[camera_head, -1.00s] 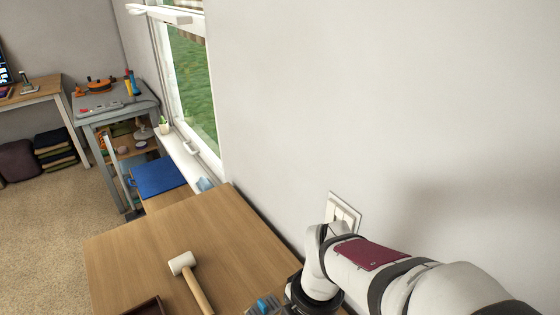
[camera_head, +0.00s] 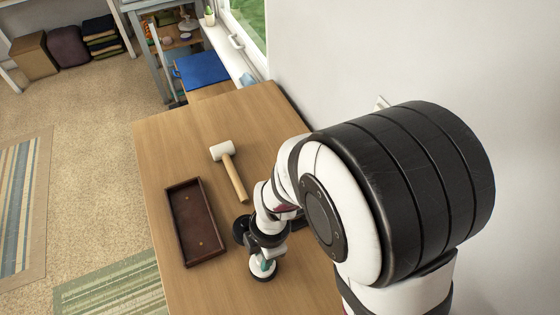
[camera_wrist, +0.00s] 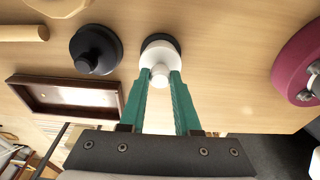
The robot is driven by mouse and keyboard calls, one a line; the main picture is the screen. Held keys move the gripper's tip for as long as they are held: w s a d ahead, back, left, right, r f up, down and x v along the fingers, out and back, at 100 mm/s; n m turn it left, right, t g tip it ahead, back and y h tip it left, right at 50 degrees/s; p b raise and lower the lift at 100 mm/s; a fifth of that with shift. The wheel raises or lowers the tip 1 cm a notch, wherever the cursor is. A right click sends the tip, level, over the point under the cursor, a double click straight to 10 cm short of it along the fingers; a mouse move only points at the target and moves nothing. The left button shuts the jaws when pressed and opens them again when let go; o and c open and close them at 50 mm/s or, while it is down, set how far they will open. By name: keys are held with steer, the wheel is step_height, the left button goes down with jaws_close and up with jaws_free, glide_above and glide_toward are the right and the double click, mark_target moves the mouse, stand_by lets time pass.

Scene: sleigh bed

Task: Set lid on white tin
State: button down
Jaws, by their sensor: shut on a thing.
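My gripper (camera_wrist: 160,80) has its green fingers shut on the pale knob of a round white lid (camera_wrist: 160,60). A dark round shape shows along the lid's far edge; I cannot tell whether it is a separate piece or part of the lid. In the head view my gripper (camera_head: 264,266) is low over the table, right of the tray. My arm hides part of the table in the head view.
A black knobbed round piece (camera_wrist: 95,48) sits beside the held lid. A brown tray (camera_head: 196,222) and a mallet (camera_head: 229,168) lie on the wooden table (camera_head: 165,140). A maroon round thing (camera_wrist: 298,58) is at the right of the wrist view. The wall stands right of the table.

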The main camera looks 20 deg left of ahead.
steer(key=shift+f, duration=0.2)
steer(key=shift+f, duration=0.4)
steer(key=c, duration=0.6)
jaws_free()
step_height(320, 180, up, 13)
steer(key=w+d, duration=0.1)
steer(key=s+d+r+m, duration=0.1)
steer(key=s+d+m, duration=0.1)
steer(key=d+m, duration=0.4)
steer(key=s+d+r+m, duration=0.2)
steer(key=d+m, duration=0.3)
steer(key=m, duration=1)
steer(key=s+d+r+m+t, duration=0.1)
steer(key=s+d+m, duration=0.1)
steer(key=d+m, duration=0.4)
steer(key=shift+s+d+r+m+y, duration=0.1)
steer(key=shift+s+d+m+y, duration=0.05)
steer(key=shift+m, duration=1.25)
steer(key=shift+s+d+r+m+y, duration=0.1)
steer(key=shift+d+m+y, duration=0.05)
steer(key=shift+m, duration=1.25)
